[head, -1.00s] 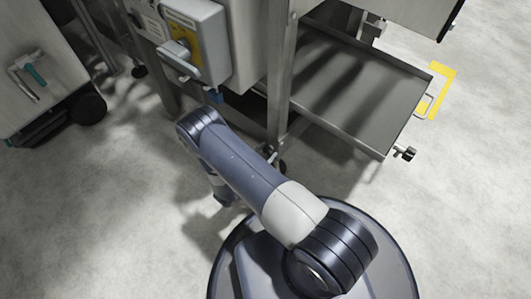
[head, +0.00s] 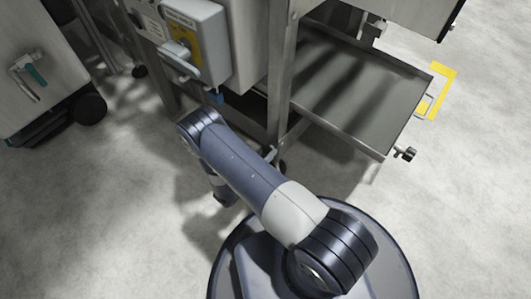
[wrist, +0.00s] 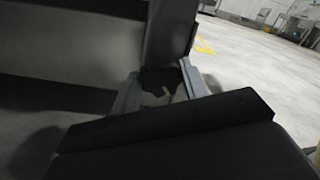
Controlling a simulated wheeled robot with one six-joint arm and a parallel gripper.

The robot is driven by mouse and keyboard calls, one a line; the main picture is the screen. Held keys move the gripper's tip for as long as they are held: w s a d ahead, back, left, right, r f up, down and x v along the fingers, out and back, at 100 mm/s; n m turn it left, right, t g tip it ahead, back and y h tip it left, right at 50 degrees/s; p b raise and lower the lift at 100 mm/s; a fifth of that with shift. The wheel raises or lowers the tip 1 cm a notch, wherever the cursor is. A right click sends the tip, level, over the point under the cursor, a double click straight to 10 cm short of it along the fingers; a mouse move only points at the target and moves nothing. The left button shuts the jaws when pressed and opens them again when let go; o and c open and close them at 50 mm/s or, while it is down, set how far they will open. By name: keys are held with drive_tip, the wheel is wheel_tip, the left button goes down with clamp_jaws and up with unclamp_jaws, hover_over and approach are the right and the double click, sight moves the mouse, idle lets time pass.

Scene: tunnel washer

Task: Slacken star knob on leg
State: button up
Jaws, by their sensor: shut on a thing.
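The dark star knob (wrist: 158,79) sits between my gripper's two grey fingers in the wrist view. My gripper (wrist: 160,84) is shut on it. The upright metal leg (wrist: 169,38) rises just behind and above the knob. The leg also shows in the head view (head: 281,75), in front of the machine. My arm covers most of the gripper and the knob in the head view, so the knob's turn cannot be read there.
A grey tray (head: 350,100) with a dark-handled fitting (head: 405,153) at its corner juts out right of the leg. A grey switch box (head: 190,40) hangs left of it. A wheeled cabinet (head: 35,70) stands at far left. The floor in front is clear.

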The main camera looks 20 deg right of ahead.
drive_tip(key=n, duration=1.3)
drive_tip(key=shift+f+n, duration=0.15)
drive_tip(key=shift+n, duration=0.25)
drive_tip(key=n, duration=1.3)
drive_tip(key=shift+f+n, duration=0.1)
drive_tip(key=shift+n, duration=0.3)
drive_tip(key=o, duration=1)
drive_tip(key=shift+c, duration=0.2)
drive_tip(key=shift+a, duration=0.1)
